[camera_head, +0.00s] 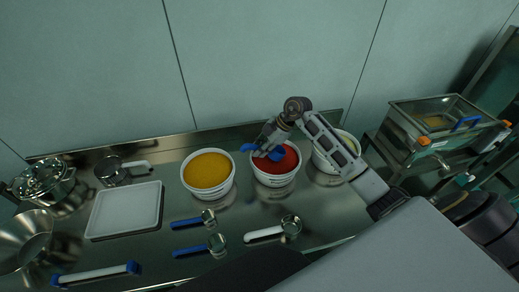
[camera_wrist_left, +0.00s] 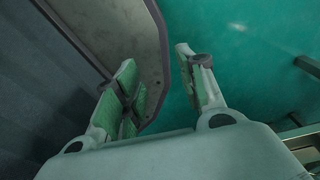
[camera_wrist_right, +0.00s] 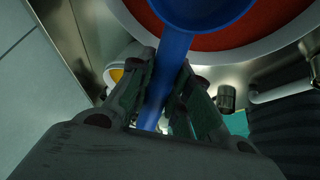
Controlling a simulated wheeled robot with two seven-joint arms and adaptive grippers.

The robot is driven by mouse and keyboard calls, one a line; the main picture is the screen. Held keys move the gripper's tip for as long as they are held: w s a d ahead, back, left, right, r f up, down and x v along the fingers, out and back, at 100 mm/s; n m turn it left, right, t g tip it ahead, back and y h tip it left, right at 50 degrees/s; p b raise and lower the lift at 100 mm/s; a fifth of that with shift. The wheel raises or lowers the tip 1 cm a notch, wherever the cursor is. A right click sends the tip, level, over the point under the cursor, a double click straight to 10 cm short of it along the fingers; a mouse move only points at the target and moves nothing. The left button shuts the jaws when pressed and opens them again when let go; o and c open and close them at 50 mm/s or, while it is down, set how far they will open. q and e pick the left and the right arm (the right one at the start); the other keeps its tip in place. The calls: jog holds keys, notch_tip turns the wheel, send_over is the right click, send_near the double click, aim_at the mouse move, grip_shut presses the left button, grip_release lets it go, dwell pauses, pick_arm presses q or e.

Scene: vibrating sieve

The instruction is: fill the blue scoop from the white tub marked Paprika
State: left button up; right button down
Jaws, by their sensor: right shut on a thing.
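A white tub (camera_head: 277,180) of red powder stands mid-table in the head view; its label is too small to read. My right gripper (camera_head: 268,148) is above this tub. It is shut on the handle of the blue scoop (camera_head: 248,147). In the right wrist view the blue scoop (camera_wrist_right: 205,8) lies over the red powder (camera_wrist_right: 245,32), its handle between the fingers of the right gripper (camera_wrist_right: 165,85). What the scoop holds is hidden. My left gripper (camera_wrist_left: 160,85) is open and empty in the left wrist view, away from the tubs.
A tub of yellow powder (camera_head: 208,194) stands left of the red one, another pale tub (camera_head: 322,166) right. A white tray (camera_head: 87,212), a pot (camera_head: 45,182), a metal bowl (camera_head: 22,238) and several smaller scoops lie around. A glass-topped machine (camera_head: 425,143) stands at right.

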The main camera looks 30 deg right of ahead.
aim_at(271, 153)
jog(key=shift+d+f+b, duration=0.25)
jog(key=shift+f+b, duration=0.9)
jog(key=shift+f, duration=0.1)
jog(key=d+f+b, duration=0.2)
jog(key=f+b, duration=0.1)
jog(key=shift+s+d, duration=0.1)
pick_arm(q)
notch_tip(271, 153, down, 6)
jog(key=w+a, duration=0.1)
jog(key=a, duration=0.1)
jog(key=shift+a+r, duration=0.2)
jog(key=shift+a, duration=0.1)
pick_arm(e)
jog(key=shift+d+f, duration=0.1)
jog(key=shift+d, duration=0.2)
pick_arm(q)
jog(key=shift+s, duration=0.15)
